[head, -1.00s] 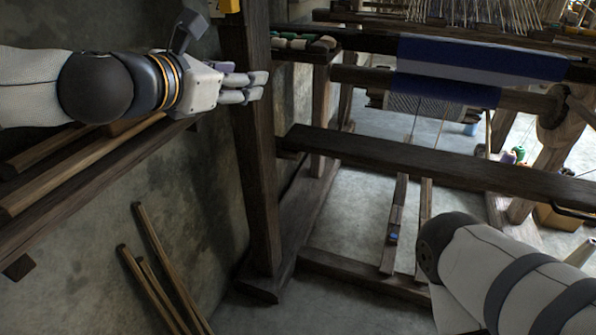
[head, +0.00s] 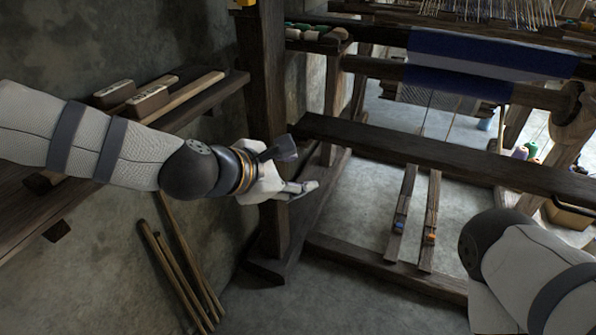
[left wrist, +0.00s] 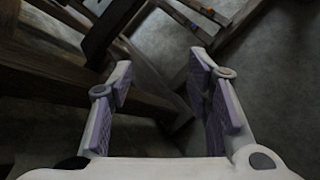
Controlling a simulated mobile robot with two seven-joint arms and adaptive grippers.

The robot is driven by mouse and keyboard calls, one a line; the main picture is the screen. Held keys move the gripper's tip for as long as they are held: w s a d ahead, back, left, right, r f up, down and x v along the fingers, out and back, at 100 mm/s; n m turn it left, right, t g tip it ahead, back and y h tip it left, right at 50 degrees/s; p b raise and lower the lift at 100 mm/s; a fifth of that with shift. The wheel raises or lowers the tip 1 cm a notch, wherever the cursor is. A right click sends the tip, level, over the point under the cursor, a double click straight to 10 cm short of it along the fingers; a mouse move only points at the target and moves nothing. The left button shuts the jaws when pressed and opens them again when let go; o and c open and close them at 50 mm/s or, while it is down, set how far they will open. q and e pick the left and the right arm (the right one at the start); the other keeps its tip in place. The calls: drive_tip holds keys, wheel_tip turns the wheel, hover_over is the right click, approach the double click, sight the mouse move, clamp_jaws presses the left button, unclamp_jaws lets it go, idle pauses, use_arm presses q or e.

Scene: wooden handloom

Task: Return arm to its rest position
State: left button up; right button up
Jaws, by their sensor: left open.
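My left arm reaches in from the left in the head view. Its gripper (head: 303,188) is in front of the loom's dark left post (head: 262,100), left of the long dark beam (head: 430,155). The left gripper is open and empty. In the left wrist view its two fingers (left wrist: 165,95) stand apart, with dark loom timbers and grey floor beyond them. My right arm shows at the lower right of the head view, but its gripper is out of frame.
A wall shelf (head: 190,112) on the left holds wooden blocks (head: 148,101) and a wooden stick. Several wooden poles (head: 180,265) lean against the wall below. Blue cloth (head: 490,55) is wound on the loom's roller. The floor (head: 340,300) at bottom centre is clear.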

idle(0.3)
use_arm(q)
drive_tip(key=s+a+f+m+g+y+p, duration=0.25)
drive_tip(key=s+a+f+m, duration=0.2)
drive_tip(key=s+f, duration=0.6)
drive_tip(key=s+a+f+m+g+y+p, duration=0.15)
drive_tip(key=s+a+f+m+g, duration=0.3)
drive_tip(key=s+f, duration=0.65)
drive_tip(key=s+a+r+m+g+y+p, duration=0.1)
drive_tip(key=s+a+m, duration=0.4)
drive_tip(key=s, duration=0.8)
drive_tip(key=s+a+r+m+g+y+p, duration=0.2)
drive_tip(key=s+a+m, duration=0.4)
drive_tip(key=s, duration=0.8)
drive_tip(key=a+r, duration=0.1)
drive_tip(key=a, duration=0.1)
drive_tip(key=shift+a+g, duration=0.4)
use_arm(e)
drive_tip(key=w+r+t, duration=0.2)
drive_tip(key=w+r, duration=0.5)
drive_tip(key=r, duration=0.1)
drive_tip(key=shift+w+t, duration=0.2)
drive_tip(key=shift+t, duration=0.2)
drive_tip(key=shift+r, duration=0.1)
